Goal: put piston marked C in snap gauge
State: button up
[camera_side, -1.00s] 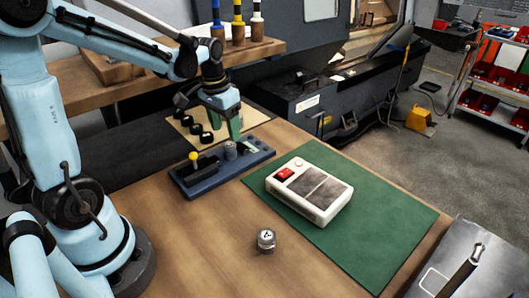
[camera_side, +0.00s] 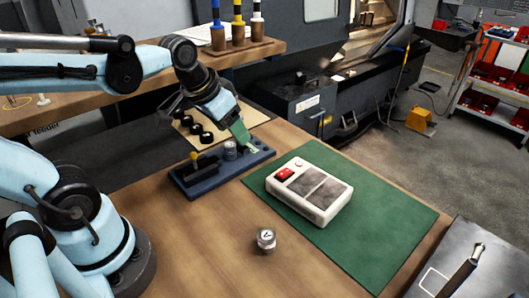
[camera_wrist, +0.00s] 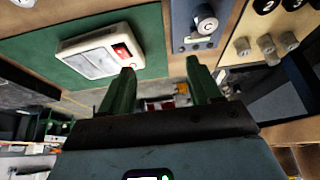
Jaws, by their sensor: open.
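A blue snap gauge (camera_side: 200,181) with a yellow knob lies on the wooden table. A silver piston (camera_side: 230,150) stands upright on it; I cannot tell how it sits against the gauge's jaws. In the wrist view this piston (camera_wrist: 207,22) has a small dark mark on top that looks like a C, above the gauge (camera_wrist: 182,17). My gripper (camera_side: 247,142) has green fingers and is tilted over the gauge's right part, near the piston. It is open and empty in the wrist view (camera_wrist: 160,72). A second silver piston (camera_side: 266,239) stands on the bare table; its mark is unclear.
A white box (camera_side: 310,190) with a red button lies on a green mat (camera_side: 385,225) to the right. A tan board (camera_side: 259,116) with several black round pieces lies behind the gauge. A shelf with colored-topped posts (camera_side: 238,30) is at the back.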

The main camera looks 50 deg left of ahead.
jog(key=d, duration=0.1)
jog(key=s+d+t, duration=0.1)
jog(key=d+f, duration=0.1)
jog(key=shift+s+d+t, duration=0.15)
jog(key=shift+s+t, duration=0.25)
